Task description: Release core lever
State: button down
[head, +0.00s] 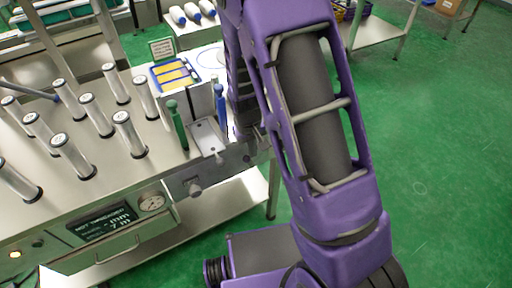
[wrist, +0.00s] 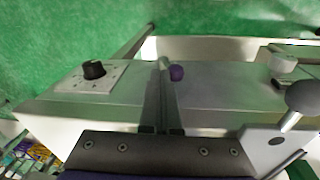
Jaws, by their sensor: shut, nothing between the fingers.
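In the wrist view my gripper (wrist: 163,64) is shut and empty, its dark fingers close together over the grey metal machine panel (wrist: 215,95). A lever with a grey ball knob (wrist: 305,97) stands at the right edge, apart from the fingers. A black knob (wrist: 93,70) is on a marked plate to the left. No label shows which is the core lever. In the head view my arm hides the gripper and part of the machine's right end.
In the head view, the steel bench (head: 85,185) carries several upright cylinders. A green handle (head: 177,125) and a blue handle (head: 220,105) stand near its right end. A gauge (head: 151,201) and a display (head: 103,222) are on the front. Green floor (head: 440,150) is open to the right.

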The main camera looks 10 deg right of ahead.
aim_at(245, 161)
jog(key=shift+s+a+f, duration=0.15)
jog(key=shift+s+a, duration=0.05)
jog(key=shift+a, duration=0.35)
jog(key=shift+s+a+f, duration=0.1)
jog(key=shift+s+a, duration=0.05)
jog(key=shift+a, duration=0.35)
jog(key=shift+s+a+f+b, duration=0.2)
jog(key=shift+a+f+b, duration=0.1)
jog(key=shift+a, duration=0.3)
jog(key=shift+s+a+f+b, duration=0.15)
jog(key=shift+a+f, duration=0.1)
jog(key=shift+a, duration=0.35)
jog(key=shift+d+r+p, duration=0.1)
jog(key=shift+r+p, duration=0.3)
jog(key=shift+r, duration=0.1)
jog(key=r+p, duration=0.1)
jog(key=d+r+p, duration=0.1)
jog(key=r, duration=0.1)
jog(key=shift+d, duration=0.2)
jog(key=s+a+r, duration=0.2)
jog(key=a+r, duration=0.3)
jog(key=r, duration=0.2)
jog(key=shift+s+r+p, duration=0.3)
jog(key=shift+s+p, duration=0.05)
